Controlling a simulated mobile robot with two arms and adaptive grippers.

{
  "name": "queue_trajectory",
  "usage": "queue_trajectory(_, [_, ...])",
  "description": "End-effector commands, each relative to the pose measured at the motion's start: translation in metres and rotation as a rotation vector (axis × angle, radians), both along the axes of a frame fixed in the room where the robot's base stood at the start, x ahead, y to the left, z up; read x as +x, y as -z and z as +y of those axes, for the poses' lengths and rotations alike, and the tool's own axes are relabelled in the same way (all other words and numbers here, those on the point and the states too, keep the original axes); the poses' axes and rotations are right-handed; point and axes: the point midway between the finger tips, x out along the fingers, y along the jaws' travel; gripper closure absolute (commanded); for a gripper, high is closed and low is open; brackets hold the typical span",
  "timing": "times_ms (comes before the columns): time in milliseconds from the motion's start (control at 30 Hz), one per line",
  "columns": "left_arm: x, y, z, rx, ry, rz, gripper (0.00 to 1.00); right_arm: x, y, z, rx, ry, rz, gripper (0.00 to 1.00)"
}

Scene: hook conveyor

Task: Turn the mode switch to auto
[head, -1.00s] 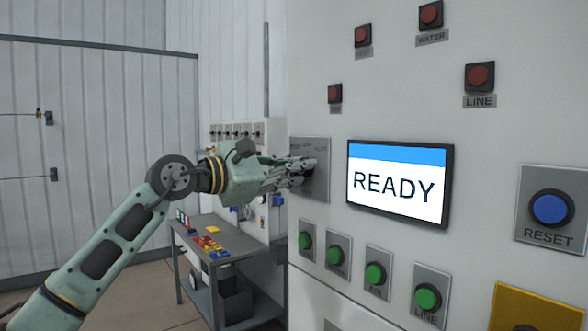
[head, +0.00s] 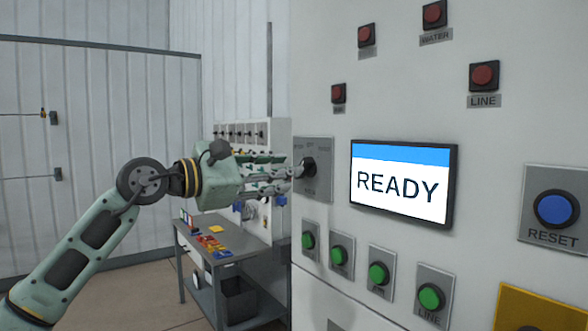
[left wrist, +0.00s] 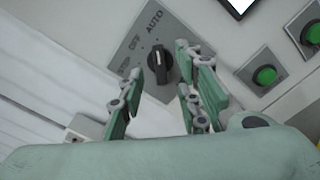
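The mode switch (head: 309,168) is a black knob on a grey plate (head: 318,192), left of the screen. In the left wrist view the knob (left wrist: 160,64) has its long ridge running up and down, its upper end towards the AUTO lettering (left wrist: 155,20). My left gripper (head: 284,179) is just left of the knob in the head view. In the left wrist view its fingers (left wrist: 160,88) are spread, with the knob visible in the gap beyond them, and they hold nothing. My right gripper is out of view.
The READY screen (head: 402,184) is right of the switch. Green buttons (head: 341,255) line the panel below, and red lamps (head: 484,76) sit above. A blue RESET button (head: 555,209) is at far right. A grey table (head: 202,246) with coloured items stands beyond my arm.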

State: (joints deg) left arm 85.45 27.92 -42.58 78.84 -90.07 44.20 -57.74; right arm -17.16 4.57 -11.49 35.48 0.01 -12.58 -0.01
Motion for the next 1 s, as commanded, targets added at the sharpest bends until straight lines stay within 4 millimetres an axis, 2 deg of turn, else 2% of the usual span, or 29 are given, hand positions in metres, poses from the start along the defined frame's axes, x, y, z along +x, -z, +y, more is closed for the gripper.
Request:
queue_trajectory(100, [-0.016,0.0,0.024,-0.001,-0.003,-0.001,0.69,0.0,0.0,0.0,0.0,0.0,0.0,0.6])
queue_trajectory(300, [-0.035,0.001,0.049,0.0,-0.001,0.0,0.69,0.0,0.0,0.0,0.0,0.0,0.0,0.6])
queue_trajectory(500, [-0.042,0.0,0.058,0.001,-0.001,0.0,0.69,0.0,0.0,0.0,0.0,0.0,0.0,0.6])
queue_trajectory(800, [-0.042,0.002,0.058,-0.005,0.001,0.006,0.69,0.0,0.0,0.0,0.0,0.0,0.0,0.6])
queue_trajectory(867, [-0.038,0.008,0.057,-0.031,0.008,0.034,0.69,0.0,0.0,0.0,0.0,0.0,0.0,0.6])
queue_trajectory(933, [-0.028,0.024,0.056,-0.098,0.025,0.106,0.69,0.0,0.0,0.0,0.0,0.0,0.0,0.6])
queue_trajectory(1000, [-0.012,0.049,0.056,-0.216,0.043,0.224,0.69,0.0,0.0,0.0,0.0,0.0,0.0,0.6])
